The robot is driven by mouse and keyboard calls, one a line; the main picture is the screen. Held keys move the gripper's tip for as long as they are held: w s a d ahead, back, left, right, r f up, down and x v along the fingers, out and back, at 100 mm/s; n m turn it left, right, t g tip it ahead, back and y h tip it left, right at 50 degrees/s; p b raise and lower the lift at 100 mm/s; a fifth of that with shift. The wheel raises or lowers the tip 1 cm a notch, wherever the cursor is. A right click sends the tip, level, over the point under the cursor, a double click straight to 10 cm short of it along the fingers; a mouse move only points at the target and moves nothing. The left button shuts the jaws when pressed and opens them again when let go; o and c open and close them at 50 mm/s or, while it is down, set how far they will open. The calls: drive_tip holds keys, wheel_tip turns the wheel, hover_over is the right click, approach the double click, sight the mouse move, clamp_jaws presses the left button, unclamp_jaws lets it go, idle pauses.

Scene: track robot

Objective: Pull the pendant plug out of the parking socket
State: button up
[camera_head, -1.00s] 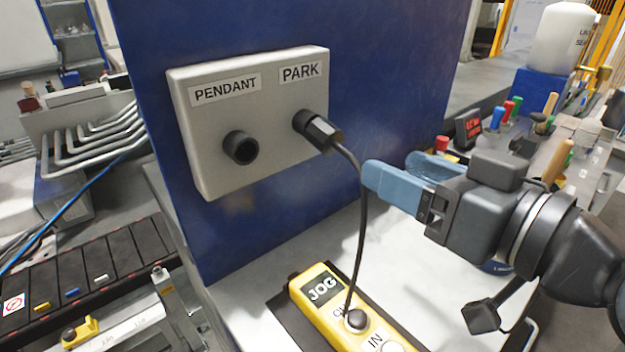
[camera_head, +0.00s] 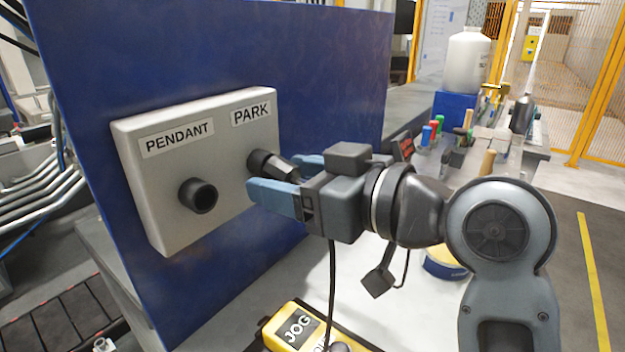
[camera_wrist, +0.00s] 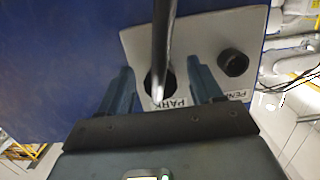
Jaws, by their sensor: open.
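The black pendant plug (camera_head: 272,166) sits in the socket under the PARK label on a grey box (camera_head: 150,200). My gripper (camera_head: 283,178) is open, its blue fingers reaching to either side of the plug. In the wrist view, the fingers of my gripper (camera_wrist: 163,88) stand apart, with the plug (camera_wrist: 158,80) and its dark cable (camera_wrist: 160,45) between them. I cannot tell whether either finger touches the plug. The cable hangs down to the yellow JOG pendant (camera_head: 296,330) on the bench.
The empty PENDANT socket (camera_head: 198,195) sticks out to the left of the plug. The blue panel (camera_head: 320,60) stands behind the box. A white bottle (camera_head: 468,60) and several coloured handles stand at the back right.

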drive_tip(key=shift+w+a, duration=0.15)
drive_tip(key=shift+a, duration=0.05)
drive_tip(key=c, duration=1.1)
drive_tip(key=shift+s+d+f, duration=0.1)
drive_tip(key=shift+s+d, duration=0.1)
drive_tip(key=shift+d, duration=0.1)
drive_tip(key=shift+f+p+v, duration=0.15)
drive_tip(key=shift+v, duration=0.8)
drive_tip(key=shift+f+p+v, duration=0.15)
drive_tip(key=shift+v, duration=0.8)
drive_tip(key=shift+r, duration=0.1)
